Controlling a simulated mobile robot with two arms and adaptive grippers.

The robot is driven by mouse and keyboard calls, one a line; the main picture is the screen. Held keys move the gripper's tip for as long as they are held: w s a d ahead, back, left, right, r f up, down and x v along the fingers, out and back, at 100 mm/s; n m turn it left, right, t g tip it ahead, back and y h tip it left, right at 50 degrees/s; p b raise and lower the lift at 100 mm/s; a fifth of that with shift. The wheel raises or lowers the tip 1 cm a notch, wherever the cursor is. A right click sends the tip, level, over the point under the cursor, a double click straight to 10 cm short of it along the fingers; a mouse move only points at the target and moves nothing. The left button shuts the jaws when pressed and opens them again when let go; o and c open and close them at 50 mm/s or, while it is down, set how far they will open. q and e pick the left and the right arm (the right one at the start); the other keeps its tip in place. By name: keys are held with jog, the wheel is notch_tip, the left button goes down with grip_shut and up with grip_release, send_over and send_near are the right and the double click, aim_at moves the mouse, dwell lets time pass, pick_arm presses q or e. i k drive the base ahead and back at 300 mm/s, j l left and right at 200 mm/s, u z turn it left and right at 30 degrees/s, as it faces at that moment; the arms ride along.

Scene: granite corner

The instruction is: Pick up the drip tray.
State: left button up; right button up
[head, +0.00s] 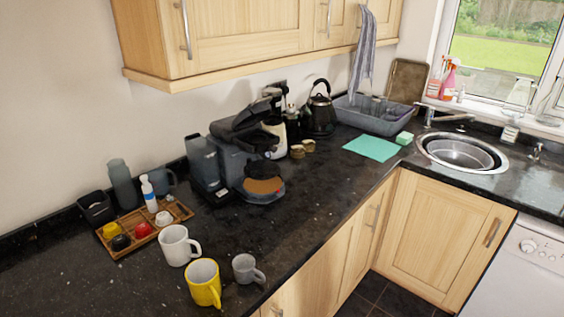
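A dark coffee machine (238,158) with its top lid raised stands against the wall, left of the middle of the counter. At its front base is a low rounded part with a brown top (263,186), which looks like the drip tray. It appears to sit against the machine; I cannot tell whether it is attached. Neither of my grippers shows in the head view.
A wooden tray (127,220) with pods and a bottle lies left of the machine. A white mug (175,246), yellow mug (203,284) and grey mug (246,269) stand in front.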

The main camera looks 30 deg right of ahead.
aim_at(269, 189)
jog(key=z, duration=0.9)
